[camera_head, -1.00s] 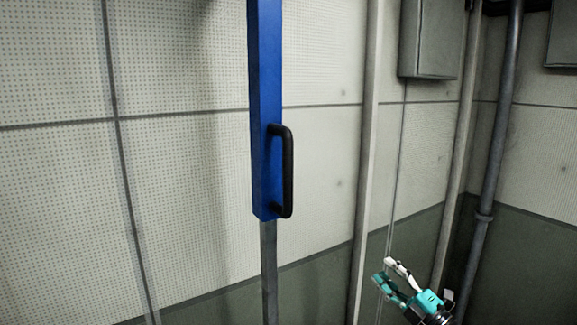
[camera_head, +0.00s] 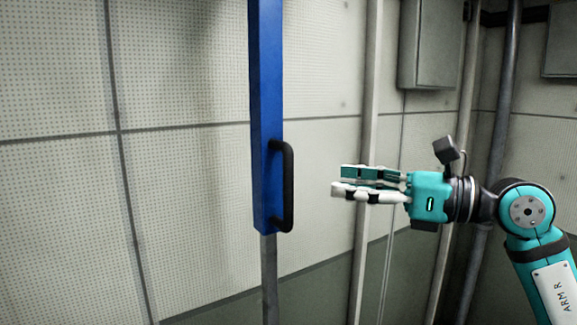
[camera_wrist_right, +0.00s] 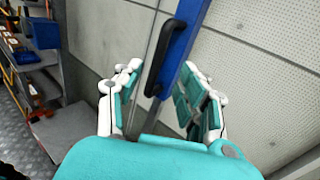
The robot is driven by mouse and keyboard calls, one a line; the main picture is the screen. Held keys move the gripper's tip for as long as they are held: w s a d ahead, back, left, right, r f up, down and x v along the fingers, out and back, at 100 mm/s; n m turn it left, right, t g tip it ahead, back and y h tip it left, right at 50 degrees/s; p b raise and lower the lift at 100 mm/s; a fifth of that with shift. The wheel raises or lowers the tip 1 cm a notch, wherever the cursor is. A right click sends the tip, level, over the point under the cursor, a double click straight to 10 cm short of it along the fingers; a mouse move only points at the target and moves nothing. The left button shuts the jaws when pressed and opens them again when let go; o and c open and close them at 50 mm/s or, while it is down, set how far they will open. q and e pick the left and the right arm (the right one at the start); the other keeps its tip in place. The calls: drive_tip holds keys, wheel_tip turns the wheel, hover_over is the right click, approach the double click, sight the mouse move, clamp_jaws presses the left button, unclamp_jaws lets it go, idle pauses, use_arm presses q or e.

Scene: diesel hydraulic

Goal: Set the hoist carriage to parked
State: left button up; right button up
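A blue upright beam (camera_head: 266,130) with a black bar handle (camera_head: 289,185) on its right side hangs before the wall; I take it for the hoist carriage. Its lower end sits on a thin grey rail (camera_head: 269,275). My right gripper (camera_head: 347,181) is level with the handle, to its right, with its fingers pointing left at it. A clear gap shows between them. In the right wrist view the fingers stand apart, and the handle (camera_wrist_right: 156,68) and blue beam (camera_wrist_right: 184,35) appear beyond and between them. My left gripper is not in view.
A pale post (camera_head: 366,130) stands behind the right gripper. A grey wall box (camera_head: 428,45) and pipes (camera_head: 495,150) are at the right. Shelves with tools (camera_wrist_right: 32,75) show at left in the wrist view. The wall left of the beam is bare.

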drive_tip(key=p, duration=0.4)
hover_over(286, 220)
drive_tip(key=shift+w+d, duration=0.2)
drive_tip(key=shift+w, duration=0.2)
clamp_jaws()
drive_tip(key=shift+w+a+f, duration=0.1)
drive_tip(key=shift+w+a, duration=0.05)
